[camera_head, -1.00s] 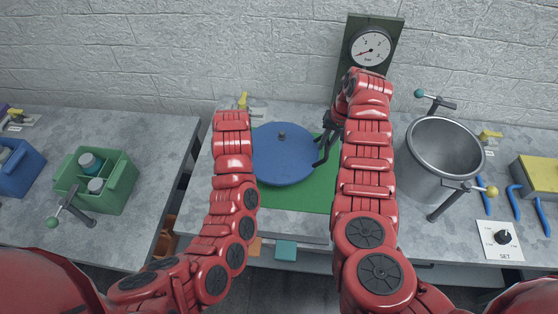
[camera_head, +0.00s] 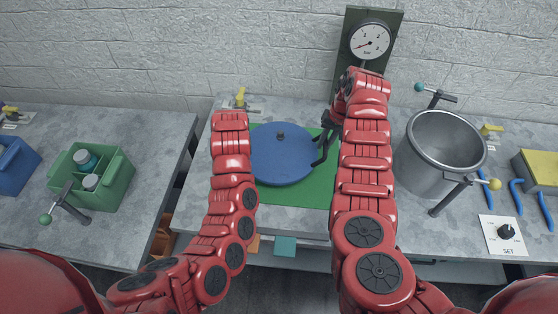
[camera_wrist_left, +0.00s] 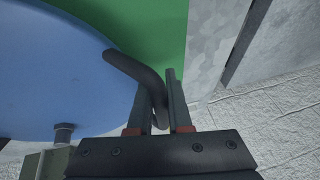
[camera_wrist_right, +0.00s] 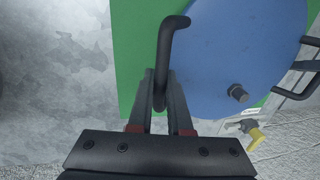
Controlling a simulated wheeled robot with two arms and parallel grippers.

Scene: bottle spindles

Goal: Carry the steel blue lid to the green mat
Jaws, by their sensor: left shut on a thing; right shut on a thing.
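The steel blue lid (camera_head: 284,158) is a round blue disc with a dark centre knob and a bent black handle on each side. It is over the green mat (camera_head: 300,194) in the head view; I cannot tell whether it touches it. My right gripper (camera_head: 326,135) is shut on the right handle, which also shows between the fingers in the right wrist view (camera_wrist_right: 162,75). My left gripper (camera_wrist_left: 160,90) is shut on the other handle in the left wrist view. In the head view my left arm hides that gripper.
A steel pot (camera_head: 440,160) with clamps stands right of the mat. A pressure gauge (camera_head: 369,40) on a dark panel stands behind. A green bin (camera_head: 92,177) with bottles is on the left table, across a gap. A yellow box (camera_head: 540,170) and blue tools lie far right.

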